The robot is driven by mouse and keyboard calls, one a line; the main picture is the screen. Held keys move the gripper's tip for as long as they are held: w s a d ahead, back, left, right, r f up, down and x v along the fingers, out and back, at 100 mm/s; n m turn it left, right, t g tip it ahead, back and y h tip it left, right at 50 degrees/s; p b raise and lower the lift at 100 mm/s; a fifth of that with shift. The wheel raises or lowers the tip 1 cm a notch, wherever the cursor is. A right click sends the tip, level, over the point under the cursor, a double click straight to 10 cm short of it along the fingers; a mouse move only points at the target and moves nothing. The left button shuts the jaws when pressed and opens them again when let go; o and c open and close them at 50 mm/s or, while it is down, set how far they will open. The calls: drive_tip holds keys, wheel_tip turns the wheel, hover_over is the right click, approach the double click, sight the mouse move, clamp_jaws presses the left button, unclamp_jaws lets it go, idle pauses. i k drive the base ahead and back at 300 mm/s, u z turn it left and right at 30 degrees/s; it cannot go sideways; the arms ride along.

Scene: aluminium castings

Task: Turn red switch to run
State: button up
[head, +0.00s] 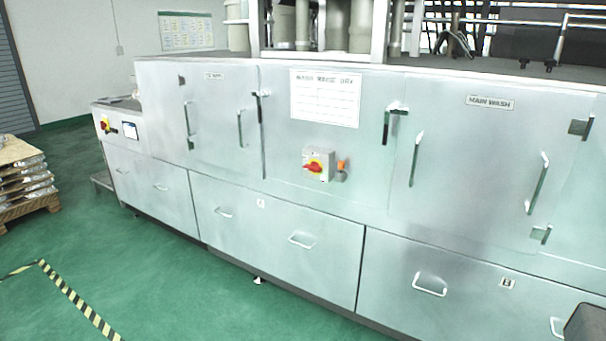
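A red rotary switch (315,167) on a yellow plate sits on a small grey box (318,154) on the front of the large metal washing machine (380,190). Its red handle looks tilted, but its position marks are too small to read. A small orange item (341,165) with a grey part below it is just right of the box. A second red and yellow switch (105,126) is on the lower cabinet at the far left. I cannot tell which switch carries a run mark. My gripper is not in view.
Door handles (416,160) and latches stick out around the switch box. Lower drawers with handles (302,241) run along the base. A pallet with wrapped goods (24,178) stands at the left. The green floor (180,290) before the machine is clear.

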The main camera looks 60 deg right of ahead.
sight(314, 167)
drive_tip(key=z, duration=0.1)
drive_tip(key=i, duration=0.95)
drive_tip(key=u, duration=0.05)
